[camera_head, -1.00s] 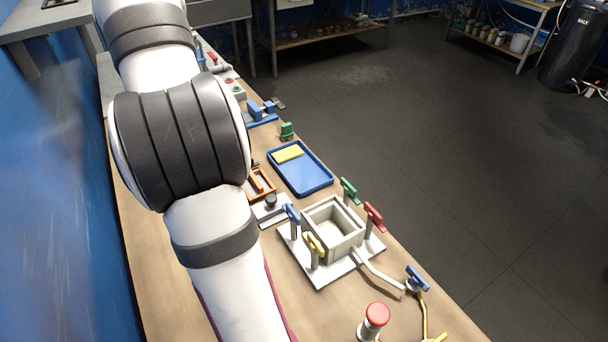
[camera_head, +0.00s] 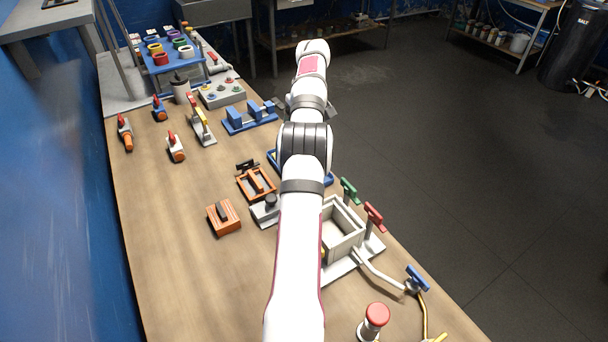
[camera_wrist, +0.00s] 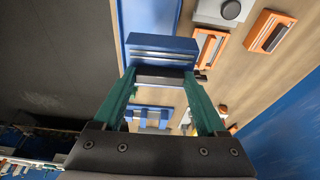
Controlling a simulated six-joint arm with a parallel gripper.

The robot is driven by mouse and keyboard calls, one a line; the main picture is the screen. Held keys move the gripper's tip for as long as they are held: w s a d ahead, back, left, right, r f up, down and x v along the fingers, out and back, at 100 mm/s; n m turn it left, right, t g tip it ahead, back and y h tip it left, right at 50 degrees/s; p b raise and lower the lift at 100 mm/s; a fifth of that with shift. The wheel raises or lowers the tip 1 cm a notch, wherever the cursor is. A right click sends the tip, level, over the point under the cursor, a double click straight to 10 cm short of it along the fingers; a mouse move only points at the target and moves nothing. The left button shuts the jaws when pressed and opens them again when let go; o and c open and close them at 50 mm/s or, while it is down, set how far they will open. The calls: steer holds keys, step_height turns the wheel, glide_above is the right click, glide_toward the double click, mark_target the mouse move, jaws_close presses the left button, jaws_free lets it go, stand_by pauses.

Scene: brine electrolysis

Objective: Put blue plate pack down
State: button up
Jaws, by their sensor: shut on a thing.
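The blue plate pack (camera_wrist: 165,48) is a ribbed blue block with a dark handle (camera_wrist: 160,76). My gripper (camera_wrist: 160,80) has green fingers, which are shut on that handle in the wrist view. The pack is beyond the fingertips, beside and partly over the blue tray (camera_wrist: 120,22). I cannot tell whether the pack touches anything below. In the head view my arm hides the pack and most of the tray, of which a blue edge (camera_head: 330,181) shows.
An orange frame (camera_head: 257,184) and an orange block (camera_head: 224,217) lie left of my arm. A blue stand (camera_head: 249,117) is farther back. The cell box (camera_head: 345,238) with coloured valve handles stands at right. The left front of the bench (camera_head: 180,270) is clear.

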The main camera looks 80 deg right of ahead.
steer(key=s+f, duration=0.1)
steer(key=s+d+f, duration=0.1)
steer(key=f, duration=0.1)
steer(key=shift+s+d+f, duration=0.2)
steer(key=shift+s+f, duration=0.1)
steer(key=shift+s, duration=0.05)
step_height(320, 180, down, 10)
steer(key=shift+s+r, duration=0.1)
steer(key=shift+f, duration=0.2)
steer(key=o, duration=1.5)
steer(key=shift+o, duration=0.2)
steer(key=shift+r, duration=0.1)
